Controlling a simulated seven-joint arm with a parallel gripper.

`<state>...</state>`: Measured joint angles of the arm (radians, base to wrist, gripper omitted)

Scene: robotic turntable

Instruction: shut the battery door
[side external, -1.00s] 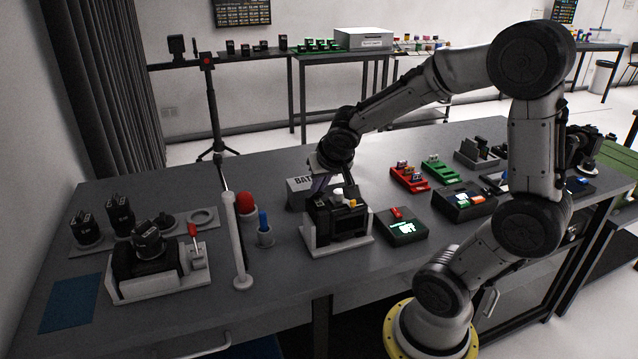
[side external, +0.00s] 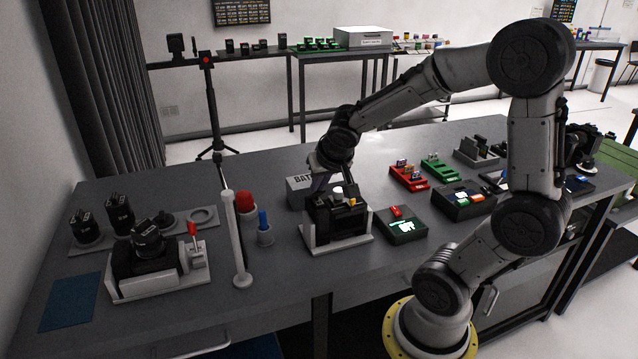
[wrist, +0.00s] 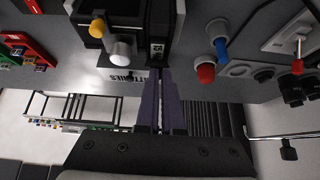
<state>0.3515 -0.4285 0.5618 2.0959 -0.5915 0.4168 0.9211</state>
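A black camera (side external: 343,222) sits in a light grey cradle (side external: 310,238) at the front middle of the table. It also shows at the top of the wrist view (wrist: 90,12), with a silver knob and a yellow button. A small labelled battery end (wrist: 157,50) shows in the camera's side. The battery door cannot be made out for certain; a dark strip beside the label may be it. My gripper (wrist: 161,75) has its two purple fingers close together with nothing seen between them. Its tips are at the camera's labelled side; whether they touch is unclear.
A white post (side external: 238,240), a red-topped stand (side external: 245,202) and a blue-topped holder (side external: 264,228) stand left of the cradle. A box marked BAT (side external: 298,190) is behind.

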